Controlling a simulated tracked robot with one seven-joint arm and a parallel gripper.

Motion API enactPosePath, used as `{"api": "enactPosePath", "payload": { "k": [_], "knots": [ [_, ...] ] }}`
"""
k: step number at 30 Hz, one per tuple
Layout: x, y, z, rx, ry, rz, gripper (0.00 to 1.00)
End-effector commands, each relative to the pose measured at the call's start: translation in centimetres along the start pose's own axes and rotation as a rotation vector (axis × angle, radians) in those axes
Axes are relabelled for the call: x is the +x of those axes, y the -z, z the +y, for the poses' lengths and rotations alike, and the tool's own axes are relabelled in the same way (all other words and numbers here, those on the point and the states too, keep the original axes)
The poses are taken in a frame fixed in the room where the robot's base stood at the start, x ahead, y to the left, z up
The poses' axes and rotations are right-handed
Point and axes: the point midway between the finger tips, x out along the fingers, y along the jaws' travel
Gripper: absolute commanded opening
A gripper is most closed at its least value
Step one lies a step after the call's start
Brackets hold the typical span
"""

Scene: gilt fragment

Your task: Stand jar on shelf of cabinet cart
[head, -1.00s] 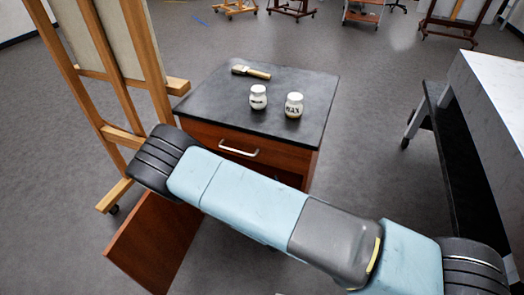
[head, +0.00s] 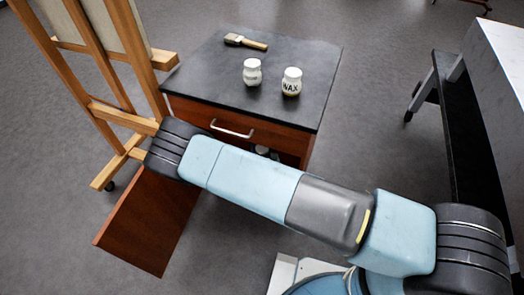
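Two white jars stand upright on the dark top of the cabinet cart (head: 205,85). The right jar (head: 291,81) is labelled WAX; the left jar (head: 252,72) has markings I cannot read. The cart has a wooden drawer with a metal handle (head: 232,129). Its lower door (head: 150,215) hangs open to the left. Below the drawer a dark opening (head: 291,157) shows partly, and my arm hides most of it, so the shelf cannot be made out. A small pale thing shows just behind my arm there. My gripper is not in the frame.
A brush (head: 246,42) lies on the cart top behind the jars. A wooden easel (head: 125,90) stands close at the left. A pale-topped table (head: 503,75) with a dark lower part stands at the right. Grey floor lies clear between cart and table.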

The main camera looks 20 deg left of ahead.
Motion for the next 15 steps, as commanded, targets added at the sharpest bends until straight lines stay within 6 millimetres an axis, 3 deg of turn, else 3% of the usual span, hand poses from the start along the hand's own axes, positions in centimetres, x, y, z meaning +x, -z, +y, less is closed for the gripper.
{"api": "enactPosePath", "payload": {
  "k": [6,15],
  "knots": [
    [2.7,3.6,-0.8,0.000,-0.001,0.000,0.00],
    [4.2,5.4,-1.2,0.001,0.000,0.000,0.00]
  ]
}}
